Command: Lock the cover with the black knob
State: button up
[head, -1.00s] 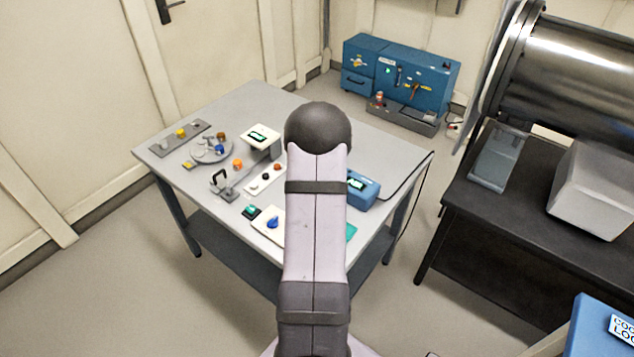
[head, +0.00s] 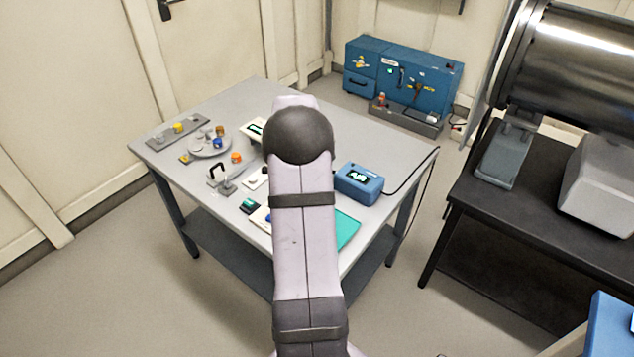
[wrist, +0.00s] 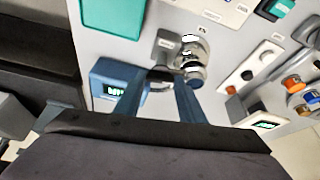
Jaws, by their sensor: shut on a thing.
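In the wrist view, my gripper (wrist: 160,80) has its two blue-grey fingers close together over the table. A small dark piece (wrist: 160,73), apparently the black knob, lies between the fingertips, and the gripper is shut on it. Beside it are a grey labelled block (wrist: 166,42) and a round shiny metal part (wrist: 192,46), apparently the cover assembly. I cannot tell whether the cover is locked. In the head view my arm hides the gripper, the knob and the cover.
A blue display box (head: 359,182) and a teal mat (head: 347,231) lie right of my arm. A black handle (head: 216,168), a round grey tray (head: 210,147) with small parts, and a grey strip (head: 178,131) are left. Another table (head: 455,205) stands right.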

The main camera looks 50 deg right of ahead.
jog(key=shift+m+b, duration=0.4)
jog(key=shift+m, duration=0.1)
jog(key=o, duration=1)
jog(key=shift+o, duration=0.2)
jog(key=b+v, duration=0.2)
jog(key=v, duration=0.5)
jog(key=shift+w+r, duration=0.2)
jog(key=shift+a, duration=0.15)
